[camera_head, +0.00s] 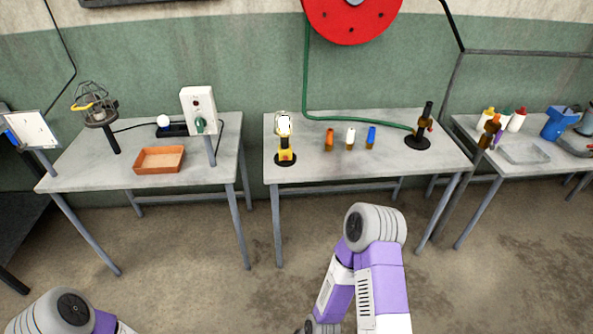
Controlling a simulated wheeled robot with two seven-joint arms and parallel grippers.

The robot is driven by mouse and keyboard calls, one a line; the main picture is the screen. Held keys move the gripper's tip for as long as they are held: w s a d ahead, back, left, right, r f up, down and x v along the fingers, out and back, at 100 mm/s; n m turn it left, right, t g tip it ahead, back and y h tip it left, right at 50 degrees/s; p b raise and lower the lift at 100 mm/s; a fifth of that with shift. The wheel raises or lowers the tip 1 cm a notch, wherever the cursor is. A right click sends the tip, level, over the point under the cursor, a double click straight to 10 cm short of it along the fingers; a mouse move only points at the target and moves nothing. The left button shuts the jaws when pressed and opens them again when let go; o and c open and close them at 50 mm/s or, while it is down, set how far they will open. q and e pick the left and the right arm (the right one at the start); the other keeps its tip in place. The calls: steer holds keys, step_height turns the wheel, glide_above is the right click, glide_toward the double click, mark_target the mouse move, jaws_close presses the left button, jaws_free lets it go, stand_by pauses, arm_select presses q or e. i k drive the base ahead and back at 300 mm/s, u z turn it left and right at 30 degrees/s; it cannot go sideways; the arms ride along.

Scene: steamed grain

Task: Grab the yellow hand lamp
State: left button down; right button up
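Two things with yellow parts stand on the tables, and I cannot tell for certain which is the yellow hand lamp. One is an upright yellow item with a white front (285,152) on a round black base at the left of the middle table. The other is a wire-cage item with a yellow part (83,105), on a dark stand on the left table. Neither gripper's fingers show.
The middle table (300,174) also bears small orange, white and blue items and a dark stand with a green hose (365,120). The left table holds an orange tray (160,160) and a white socket box (199,108). Open floor lies before the tables.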

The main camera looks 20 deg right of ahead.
mark_target(284, 148)
steer(key=u, duration=0.95)
steer(key=i, duration=1.1)
steer(key=z, duration=0.25)
